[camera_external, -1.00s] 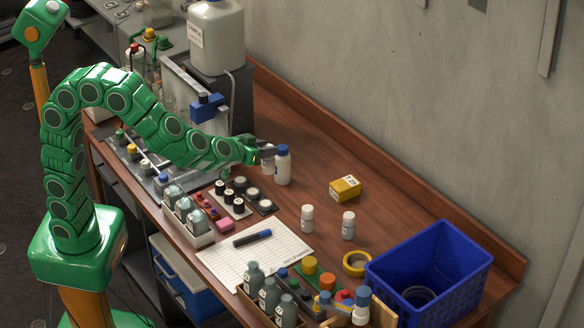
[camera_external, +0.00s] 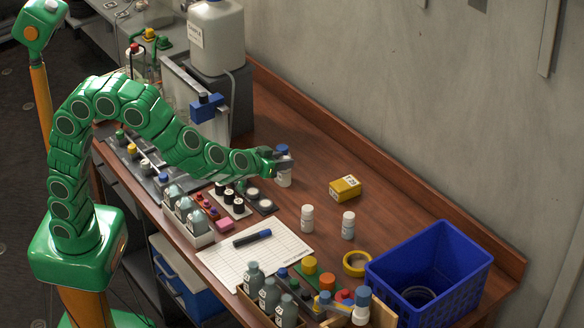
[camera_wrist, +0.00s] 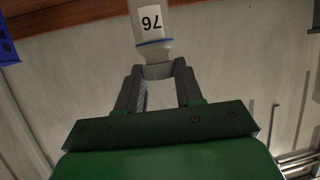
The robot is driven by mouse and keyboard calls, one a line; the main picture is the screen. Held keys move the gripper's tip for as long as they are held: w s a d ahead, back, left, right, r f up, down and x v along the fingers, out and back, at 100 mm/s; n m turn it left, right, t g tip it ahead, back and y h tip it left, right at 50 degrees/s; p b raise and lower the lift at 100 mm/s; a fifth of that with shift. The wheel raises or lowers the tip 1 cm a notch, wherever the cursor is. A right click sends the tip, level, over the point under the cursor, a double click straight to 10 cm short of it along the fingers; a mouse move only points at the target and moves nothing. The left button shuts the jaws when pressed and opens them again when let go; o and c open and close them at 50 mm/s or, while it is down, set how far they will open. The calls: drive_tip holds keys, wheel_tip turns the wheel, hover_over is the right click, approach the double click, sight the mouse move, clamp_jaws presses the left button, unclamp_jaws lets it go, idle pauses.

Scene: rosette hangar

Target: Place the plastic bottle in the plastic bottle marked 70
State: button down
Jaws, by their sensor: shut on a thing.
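A white plastic bottle with a blue cap (camera_external: 284,178) stands upright on the wooden table, left of the yellow box in the external view. My gripper (camera_external: 280,163) is shut on it, its dark fingers across the upper body and hiding part of it. In the wrist view, my gripper (camera_wrist: 159,85) has its fingers on both sides of a pale bottle end. Beyond them is the bottle's label (camera_wrist: 151,22), with upside-down digits that look like 76, and a blue band. I cannot read a bottle marked 70 anywhere.
Two small white bottles (camera_external: 307,217) (camera_external: 348,225) stand nearer the front. A yellow box (camera_external: 345,187), a yellow tape roll (camera_external: 356,263) and a blue bin (camera_external: 440,262) lie to the right. Racks of bottles crowd the front edge. The table's back right is clear.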

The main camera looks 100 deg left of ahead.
drive_tip(key=shift+w+a+f, duration=0.3)
drive_tip(key=shift+w+f, duration=0.8)
drive_tip(key=shift+f, duration=0.55)
drive_tip(key=shift+w+a+f, duration=0.25)
drive_tip(key=shift+w+f, duration=0.9)
drive_tip(key=shift+f, duration=0.45)
drive_tip(key=shift+w+a+f, duration=0.3)
drive_tip(key=shift+w+f, duration=0.8)
drive_tip(key=shift+f, duration=0.55)
drive_tip(key=shift+f, duration=0.1)
drive_tip(key=c, duration=0.7)
unclamp_jaws()
drive_tip(key=shift+c, duration=0.2)
drive_tip(key=shift+r, duration=0.2)
drive_tip(key=v, duration=1.2)
